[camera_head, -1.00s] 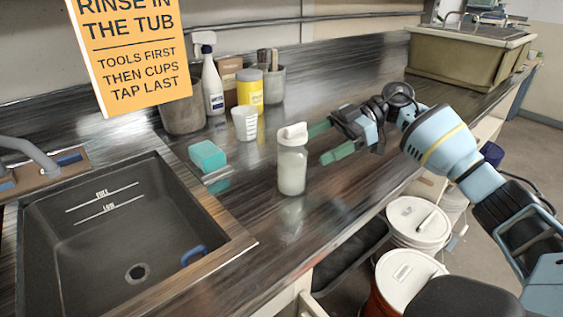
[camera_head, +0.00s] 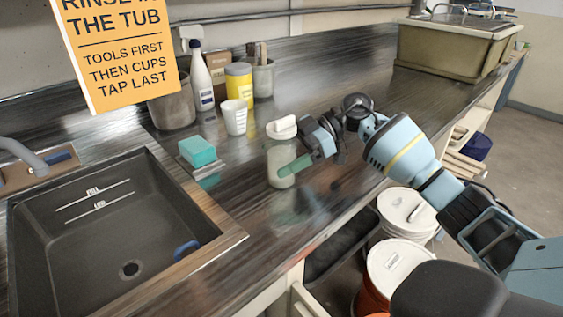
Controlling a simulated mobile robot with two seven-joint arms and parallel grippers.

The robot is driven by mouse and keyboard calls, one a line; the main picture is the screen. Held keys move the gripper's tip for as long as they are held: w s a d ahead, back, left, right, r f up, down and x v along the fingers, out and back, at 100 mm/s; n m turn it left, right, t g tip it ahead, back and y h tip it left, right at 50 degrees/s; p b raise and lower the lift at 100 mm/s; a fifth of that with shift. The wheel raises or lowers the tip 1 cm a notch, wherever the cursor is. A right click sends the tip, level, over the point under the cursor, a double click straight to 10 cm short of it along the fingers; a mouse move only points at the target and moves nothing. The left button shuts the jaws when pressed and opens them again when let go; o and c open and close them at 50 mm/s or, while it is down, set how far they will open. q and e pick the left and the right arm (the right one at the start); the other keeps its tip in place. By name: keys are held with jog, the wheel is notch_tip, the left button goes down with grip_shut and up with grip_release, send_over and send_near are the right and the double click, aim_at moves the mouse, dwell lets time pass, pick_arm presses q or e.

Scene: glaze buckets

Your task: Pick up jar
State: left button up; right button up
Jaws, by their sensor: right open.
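The jar (camera_head: 280,153) is a clear, pale-filled container with a white lid. It stands upright on the dark counter, right of the sink. My right gripper (camera_head: 290,162) reaches it from the right with open jaws. One green finger lies across the front of the jar, at mid height. The other finger is hidden, apparently behind the jar. I cannot tell whether either finger touches it. My left gripper is not in view.
A teal sponge (camera_head: 197,151), a white measuring cup (camera_head: 234,117), a yellow tub (camera_head: 239,83) and a spray bottle (camera_head: 201,80) stand behind the jar to the left. The sink (camera_head: 110,230) opens at left. Lidded buckets (camera_head: 400,268) sit below the counter's front edge.

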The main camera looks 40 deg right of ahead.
aim_at(282, 140)
jog(key=c, duration=1.5)
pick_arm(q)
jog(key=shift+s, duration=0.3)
pick_arm(e)
jog(key=shift+r, duration=0.2)
jog(key=shift+r, duration=1.6)
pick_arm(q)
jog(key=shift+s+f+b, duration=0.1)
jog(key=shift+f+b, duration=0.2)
pick_arm(e)
jog(key=shift+s+d+r, duration=0.25)
jog(key=shift+s+d, duration=0.95)
jog(key=shift+s, duration=1.15)
jog(key=shift+s+d+r, duration=0.25)
jog(key=shift+s+d, duration=0.95)
jog(key=shift+s, duration=1.2)
jog(key=shift+s+d+r, duration=0.25)
jog(key=shift+s+d, duration=0.95)
jog(key=shift+s, duration=1.15)
